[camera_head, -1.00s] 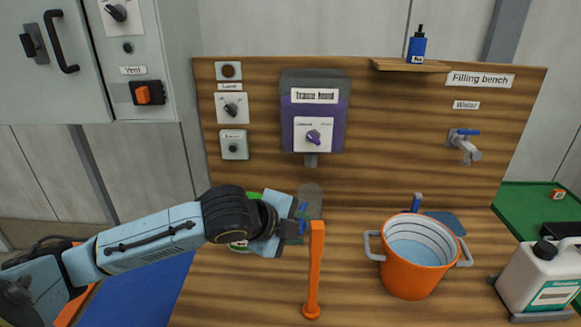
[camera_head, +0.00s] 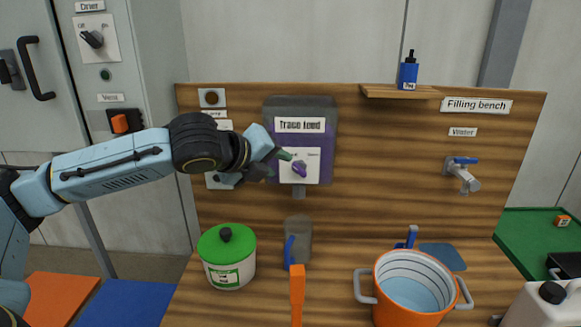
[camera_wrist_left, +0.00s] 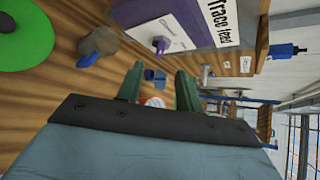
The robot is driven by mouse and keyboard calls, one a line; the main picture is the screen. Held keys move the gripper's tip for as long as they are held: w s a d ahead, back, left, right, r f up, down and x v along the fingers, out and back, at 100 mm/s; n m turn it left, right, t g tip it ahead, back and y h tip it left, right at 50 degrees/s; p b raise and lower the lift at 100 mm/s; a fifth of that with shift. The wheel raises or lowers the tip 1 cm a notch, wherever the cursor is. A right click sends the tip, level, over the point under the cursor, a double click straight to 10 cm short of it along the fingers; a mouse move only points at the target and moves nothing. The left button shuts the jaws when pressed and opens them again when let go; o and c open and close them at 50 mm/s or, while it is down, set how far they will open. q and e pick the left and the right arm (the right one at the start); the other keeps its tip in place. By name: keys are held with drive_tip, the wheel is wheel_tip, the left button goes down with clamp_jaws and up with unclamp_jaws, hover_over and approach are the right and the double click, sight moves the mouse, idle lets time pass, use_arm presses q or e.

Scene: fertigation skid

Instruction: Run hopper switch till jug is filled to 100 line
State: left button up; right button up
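The hopper is a purple box labelled "Trace feed" (camera_head: 324,143) with a grey lid, mounted on the wooden board. Its purple knob switch (camera_head: 299,168) sits on a white plate and also shows in the left wrist view (camera_wrist_left: 160,45). My left gripper (camera_head: 277,163) is just left of the knob, its green fingers apart and empty in the left wrist view (camera_wrist_left: 158,88). A greyish see-through jug (camera_head: 299,240) with a blue handle stands below the hopper's spout. Its 100 line and fill level cannot be made out. My right gripper is out of view.
A green-lidded pot (camera_head: 227,258) stands left of the jug. An orange post (camera_head: 297,290) rises in front of the jug. An orange bucket (camera_head: 402,308) and a white canister (camera_head: 535,308) are at the right. A water tap (camera_head: 463,177) is on the board.

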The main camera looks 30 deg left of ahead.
sight(298, 168)
use_arm(q)
drive_tip(key=x, duration=0.6)
drive_tip(key=shift+x, duration=0.9)
drive_tip(key=c, duration=0.6)
drive_tip(key=p, duration=0.4)
drive_tip(key=shift+d+r+m+g+y, duration=0.1)
drive_tip(key=shift+r+m+g+y, duration=0.2)
drive_tip(key=shift+c, duration=0.2)
drive_tip(key=g+y+p, duration=0.1)
drive_tip(key=p, duration=0.3)
drive_tip(key=m+y+p, duration=0.1)
drive_tip(key=p, duration=0.4)
drive_tip(key=shift+w+d+r+g, duration=0.1)
drive_tip(key=shift+w+d+g, duration=0.1)
drive_tip(key=shift+g, duration=0.2)
drive_tip(key=shift+m+p, duration=0.3)
drive_tip(key=shift+f, duration=0.2)
